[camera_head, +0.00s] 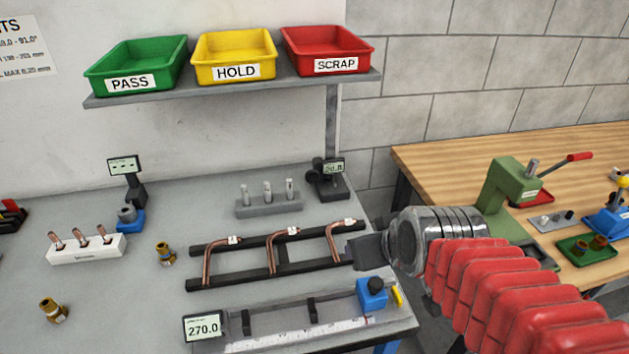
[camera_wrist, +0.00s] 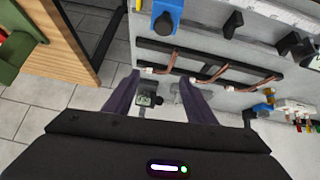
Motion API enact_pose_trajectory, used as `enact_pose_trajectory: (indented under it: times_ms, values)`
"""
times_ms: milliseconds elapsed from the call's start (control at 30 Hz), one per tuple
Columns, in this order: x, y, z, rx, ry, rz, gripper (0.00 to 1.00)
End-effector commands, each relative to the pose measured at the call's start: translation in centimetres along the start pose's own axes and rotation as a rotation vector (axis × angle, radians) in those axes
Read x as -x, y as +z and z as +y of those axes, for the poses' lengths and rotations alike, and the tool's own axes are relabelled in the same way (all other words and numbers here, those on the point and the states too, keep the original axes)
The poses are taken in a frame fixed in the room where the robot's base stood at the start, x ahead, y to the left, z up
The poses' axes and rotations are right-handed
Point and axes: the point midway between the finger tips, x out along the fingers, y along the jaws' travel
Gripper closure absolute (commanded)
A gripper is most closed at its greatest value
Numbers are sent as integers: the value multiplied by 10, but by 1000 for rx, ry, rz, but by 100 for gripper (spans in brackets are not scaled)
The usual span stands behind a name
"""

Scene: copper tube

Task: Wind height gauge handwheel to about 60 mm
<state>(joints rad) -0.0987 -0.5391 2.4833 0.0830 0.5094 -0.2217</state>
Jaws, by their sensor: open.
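The height gauge (camera_head: 335,187) appears to be the small dark device at the back right of the grey bench. Its lit display (camera_head: 333,166) seems to read about 20, but the digits are blurred. A dark round knob, likely the handwheel (camera_head: 314,166), sits left of the display. My gripper (camera_head: 354,250) is over the bench's right edge, in front of the gauge and apart from it. In the wrist view, my open fingers (camera_wrist: 160,78) frame the gauge's display (camera_wrist: 147,98) and dark knob (camera_wrist: 158,100), with nothing held. The gauge's base is partly hidden there.
A black rack (camera_head: 250,240) with several bent copper tubes lies left of my gripper. A pin block (camera_head: 268,204) stands left of the gauge. A length gauge (camera_head: 290,320) reading 270.0 lies in front. A shelf (camera_head: 230,88) with three bins hangs above. A wooden bench (camera_head: 470,150) stands right.

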Motion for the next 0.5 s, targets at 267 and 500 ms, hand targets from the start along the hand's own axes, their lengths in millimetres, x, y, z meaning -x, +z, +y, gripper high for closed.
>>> enact_pose_trajectory:
  times_ms: [267,500]
  values:
    - [-51,-47,-17,157,-4,145,49]
    - [-91,-80,-29,282,34,268,49]
